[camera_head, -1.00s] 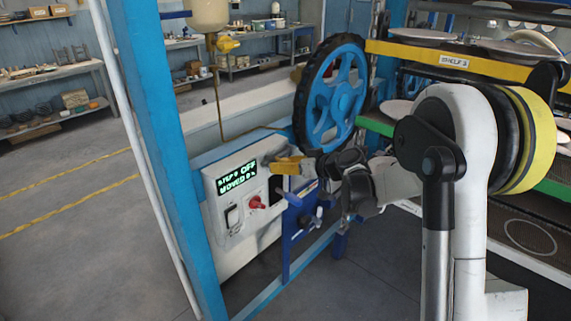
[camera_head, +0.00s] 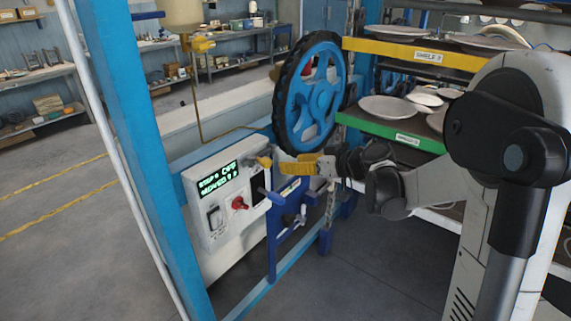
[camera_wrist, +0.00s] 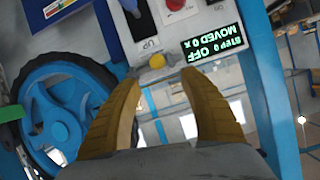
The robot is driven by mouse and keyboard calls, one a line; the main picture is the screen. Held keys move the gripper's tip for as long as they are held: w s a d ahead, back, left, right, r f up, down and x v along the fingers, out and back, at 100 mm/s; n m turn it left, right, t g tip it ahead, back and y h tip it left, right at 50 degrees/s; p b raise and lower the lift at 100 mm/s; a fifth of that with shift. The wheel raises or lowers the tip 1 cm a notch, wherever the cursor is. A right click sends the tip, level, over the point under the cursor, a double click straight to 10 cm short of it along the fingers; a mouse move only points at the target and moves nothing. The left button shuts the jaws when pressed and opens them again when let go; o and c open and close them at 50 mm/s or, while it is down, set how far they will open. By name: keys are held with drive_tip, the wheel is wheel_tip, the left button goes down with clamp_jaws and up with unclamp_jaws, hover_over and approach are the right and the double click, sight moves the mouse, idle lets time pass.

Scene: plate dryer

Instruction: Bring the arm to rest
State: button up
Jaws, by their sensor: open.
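My gripper (camera_head: 284,167) has yellow fingers and hangs in the air to the right of a white control box (camera_head: 203,233). In the wrist view my gripper (camera_wrist: 162,77) shows its two fingers apart, with nothing held between them. A yellow knob (camera_wrist: 157,61) on the box shows just beyond the gap between the fingertips. It also shows in the head view (camera_head: 264,162), left of the fingers. My arm's elbow fills the right side of the head view.
The box has a lit display (camera_head: 218,178) reading STEP 0 OFF and a red knob (camera_head: 240,203). A blue wheel (camera_head: 315,95) with a black rim stands behind my gripper. Shelves with plates (camera_head: 392,108) are at the right. A blue post (camera_head: 135,160) stands left; floor is clear.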

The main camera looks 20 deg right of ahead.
idle(0.4)
drive_tip(key=s+a+m+g+h, duration=0.1)
drive_tip(key=s+a+g+h, duration=0.15)
drive_tip(key=s, duration=0.55)
drive_tip(key=s+a+m+g+h, duration=0.1)
drive_tip(key=s+a, duration=0.2)
drive_tip(key=s, duration=0.5)
drive_tip(key=s+d+f+m+h, duration=0.1)
drive_tip(key=s+h, duration=0.1)
drive_tip(key=s, duration=0.5)
drive_tip(key=s+d+f+m+h, duration=0.1)
drive_tip(key=s+m+h, duration=0.1)
drive_tip(key=s, duration=0.5)
drive_tip(key=shift+d+f+b, duration=0.35)
drive_tip(key=shift+b, duration=0.05)
drive_tip(key=shift+s+h, duration=0.1)
drive_tip(key=shift+h, duration=0.15)
